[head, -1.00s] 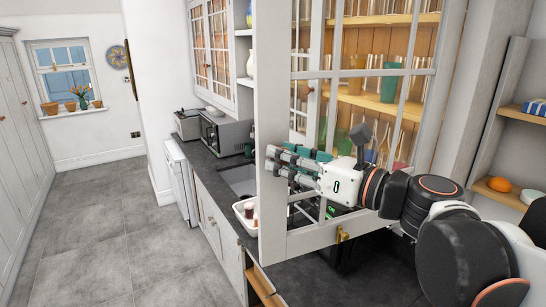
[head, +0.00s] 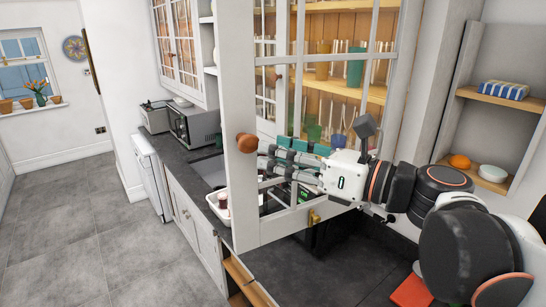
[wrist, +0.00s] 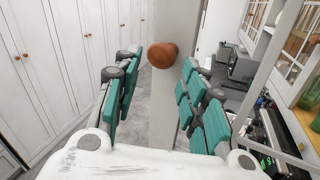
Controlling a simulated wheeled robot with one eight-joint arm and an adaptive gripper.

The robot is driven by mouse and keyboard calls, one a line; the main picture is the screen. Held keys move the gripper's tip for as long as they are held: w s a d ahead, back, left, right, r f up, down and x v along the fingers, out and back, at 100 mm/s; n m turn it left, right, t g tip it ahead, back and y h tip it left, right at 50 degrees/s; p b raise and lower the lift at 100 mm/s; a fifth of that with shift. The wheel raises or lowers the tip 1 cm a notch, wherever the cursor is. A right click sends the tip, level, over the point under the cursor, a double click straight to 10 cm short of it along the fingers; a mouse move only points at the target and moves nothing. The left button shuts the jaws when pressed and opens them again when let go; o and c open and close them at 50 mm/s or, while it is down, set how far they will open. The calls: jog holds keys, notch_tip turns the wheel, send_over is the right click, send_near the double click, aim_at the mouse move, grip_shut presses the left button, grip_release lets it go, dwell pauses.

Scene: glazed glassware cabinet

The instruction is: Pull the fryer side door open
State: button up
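The glazed cabinet door (head: 238,200), white with a round brown knob (head: 247,143) on its left stile, stands out from the cabinet at an angle. I cannot tell which of the glazed doors is the fryer side one. My gripper (head: 264,158) is in front of the door, with its fingertips just right of the knob. In the wrist view my gripper (wrist: 160,93) is open, its green-padded fingers well apart. The knob (wrist: 162,55) shows beyond and between the fingertips, apparently untouched.
Glasses stand on wooden shelves (head: 345,88) behind the panes. A dark worktop (head: 330,275) lies below the door, with a white tray (head: 218,208) to the left. Open floor (head: 60,240) is at left. A shelf (head: 500,99) with small items is at right.

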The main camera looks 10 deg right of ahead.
jog(key=shift+v, duration=2.95)
